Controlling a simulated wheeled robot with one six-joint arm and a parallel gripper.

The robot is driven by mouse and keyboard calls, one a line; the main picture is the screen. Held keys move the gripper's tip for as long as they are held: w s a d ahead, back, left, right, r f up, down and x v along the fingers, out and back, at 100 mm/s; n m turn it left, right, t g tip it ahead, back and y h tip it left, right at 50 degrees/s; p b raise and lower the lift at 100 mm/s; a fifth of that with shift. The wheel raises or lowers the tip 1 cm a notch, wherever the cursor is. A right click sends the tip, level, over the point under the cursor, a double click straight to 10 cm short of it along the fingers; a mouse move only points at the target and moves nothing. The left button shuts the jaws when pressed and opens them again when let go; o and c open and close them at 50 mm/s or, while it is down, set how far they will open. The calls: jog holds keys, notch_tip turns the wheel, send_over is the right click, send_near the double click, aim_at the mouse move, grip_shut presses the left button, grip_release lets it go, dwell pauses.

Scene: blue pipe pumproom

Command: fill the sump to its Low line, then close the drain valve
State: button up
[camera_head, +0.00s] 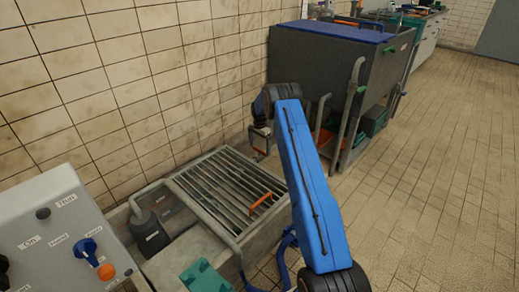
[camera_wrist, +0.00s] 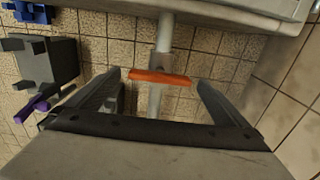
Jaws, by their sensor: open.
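The sump (camera_head: 165,265) is a grey basin at the wall, partly covered by a metal grate (camera_head: 222,188). I cannot make out its Low line or water level. An orange handle (camera_head: 262,205) shows over the grate's right side. In the wrist view, an orange lever (camera_wrist: 160,77) sits crosswise on a grey vertical pipe; I cannot tell whether this is the drain valve. My gripper (camera_head: 262,143) is above the far end of the grate. In the wrist view, my gripper (camera_wrist: 159,82) is open and empty, with the lever framed between its fingers; contact is unclear.
A control panel (camera_head: 60,230) with knobs stands at left. A dark pump-like container (camera_head: 150,232) and a green item (camera_head: 204,278) are at the sump. A large grey tank (camera_head: 325,60) with a blue top and pipes stands behind. The tiled floor (camera_head: 450,160) at right is clear.

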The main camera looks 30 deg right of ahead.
jog(key=shift+f, duration=0.5)
jog(key=c, duration=1)
jog(key=shift+c, duration=0.2)
